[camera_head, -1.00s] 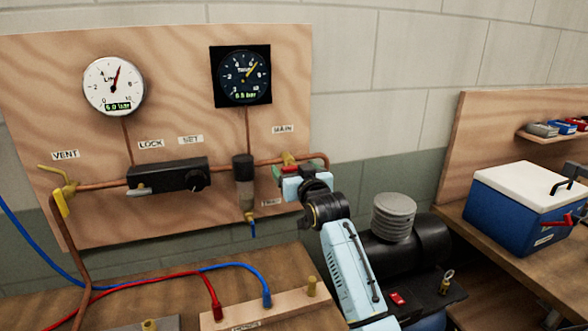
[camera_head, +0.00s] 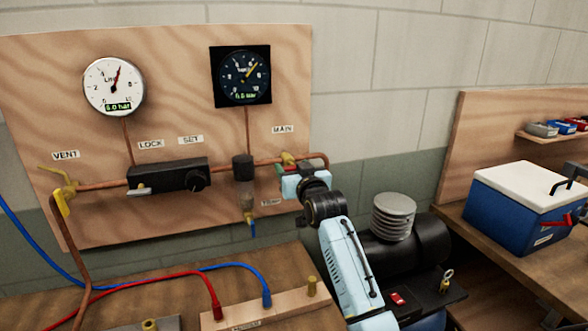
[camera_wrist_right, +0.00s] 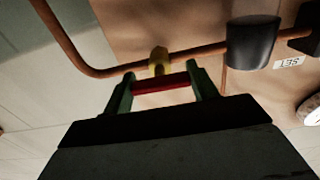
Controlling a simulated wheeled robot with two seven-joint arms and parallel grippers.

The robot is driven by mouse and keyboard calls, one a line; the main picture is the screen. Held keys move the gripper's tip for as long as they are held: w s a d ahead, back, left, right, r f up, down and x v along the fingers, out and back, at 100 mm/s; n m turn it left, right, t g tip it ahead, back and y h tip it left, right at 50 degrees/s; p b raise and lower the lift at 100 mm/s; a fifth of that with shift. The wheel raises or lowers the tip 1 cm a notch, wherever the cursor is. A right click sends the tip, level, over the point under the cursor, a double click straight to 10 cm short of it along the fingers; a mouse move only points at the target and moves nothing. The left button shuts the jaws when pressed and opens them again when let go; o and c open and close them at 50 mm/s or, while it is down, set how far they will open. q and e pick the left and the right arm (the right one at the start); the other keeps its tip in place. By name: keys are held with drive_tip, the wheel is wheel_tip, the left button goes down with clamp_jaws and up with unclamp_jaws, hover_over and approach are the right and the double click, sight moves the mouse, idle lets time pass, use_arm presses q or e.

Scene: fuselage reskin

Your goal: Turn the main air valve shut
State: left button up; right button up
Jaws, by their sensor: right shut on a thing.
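The main air valve shows as a brass body (camera_head: 288,158) on the copper pipe, under the MAIN label (camera_head: 283,129). Its red handle (camera_wrist_right: 160,86) shows in the right wrist view, just in front of the brass body (camera_wrist_right: 158,61), and runs roughly along the pipe. My right gripper (camera_wrist_right: 164,88) is shut on the red handle, with a green finger at each end of it. In the head view my right gripper (camera_head: 287,169) covers most of the handle. My left gripper is not in view.
The line gauge (camera_head: 114,87) reads about 6 bar; the tank gauge (camera_head: 243,76) needle points past 6. A filter bowl (camera_head: 244,180) hangs just left of the valve. A black regulator (camera_head: 168,175) sits further left. The compressor (camera_head: 405,240) stands below right.

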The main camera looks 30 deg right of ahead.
drive_tip(key=m+p, duration=0.3)
drive_tip(key=shift+r+m, duration=0.15)
drive_tip(key=shift+m, duration=0.25)
drive_tip(key=m+p, duration=0.3)
drive_tip(key=m, duration=0.2)
drive_tip(key=shift+p, duration=0.4)
drive_tip(key=m+p, duration=0.2)
drive_tip(key=m, duration=0.2)
drive_tip(key=shift+m, duration=0.4)
drive_tip(key=shift+m+p, duration=0.8)
drive_tip(key=shift+m, duration=1.5)
drive_tip(key=o, duration=1)
